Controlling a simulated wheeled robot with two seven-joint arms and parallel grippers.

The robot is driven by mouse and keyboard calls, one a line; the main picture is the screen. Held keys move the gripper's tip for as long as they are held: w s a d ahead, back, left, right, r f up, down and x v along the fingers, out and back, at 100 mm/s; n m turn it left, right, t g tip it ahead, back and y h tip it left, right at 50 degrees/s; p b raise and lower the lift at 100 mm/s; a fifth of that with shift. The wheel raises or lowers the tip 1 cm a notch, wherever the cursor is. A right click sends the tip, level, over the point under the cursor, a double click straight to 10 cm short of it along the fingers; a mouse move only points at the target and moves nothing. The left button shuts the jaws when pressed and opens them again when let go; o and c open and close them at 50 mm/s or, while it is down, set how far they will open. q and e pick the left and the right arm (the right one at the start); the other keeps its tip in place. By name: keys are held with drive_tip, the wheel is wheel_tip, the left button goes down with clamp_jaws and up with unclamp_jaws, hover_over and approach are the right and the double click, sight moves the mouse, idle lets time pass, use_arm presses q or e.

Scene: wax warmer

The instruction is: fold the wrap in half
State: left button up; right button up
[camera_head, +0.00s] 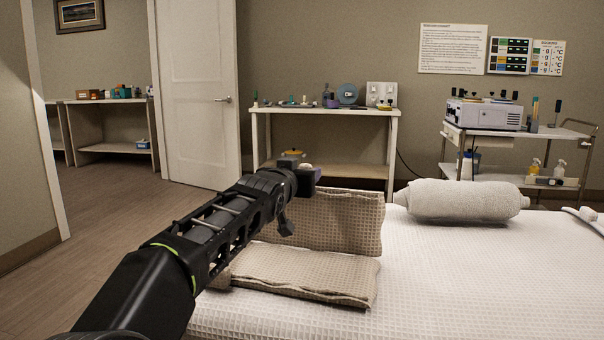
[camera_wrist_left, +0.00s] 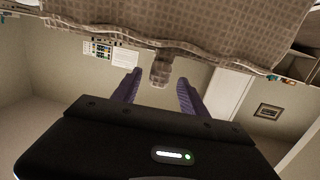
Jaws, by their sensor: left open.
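The beige waffle-weave wrap (camera_head: 312,274) lies on the white bed. One panel is flat and the other panel (camera_head: 350,222) stands roughly upright behind it, with a bend between them. My left gripper (camera_head: 306,178) is at the top edge of the upright panel, near its left side, and partly hides it. In the left wrist view, the gripper's two purple fingers (camera_wrist_left: 159,78) are apart. A small tab (camera_wrist_left: 161,70) of the wrap (camera_wrist_left: 190,28) shows between the fingertips; I cannot tell whether it touches them. My right gripper is not in view.
A rolled grey towel (camera_head: 468,201) lies on the bed (camera_head: 480,270) to the right of the wrap. A shelf table (camera_head: 330,112) stands behind the bed, and a trolley (camera_head: 520,140) stands at the back right. The bed's front right is clear.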

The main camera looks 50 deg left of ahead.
use_arm(q)
drive_tip(key=v, duration=0.7)
drive_tip(key=shift+s+d, duration=0.15)
drive_tip(key=shift+c, duration=0.4)
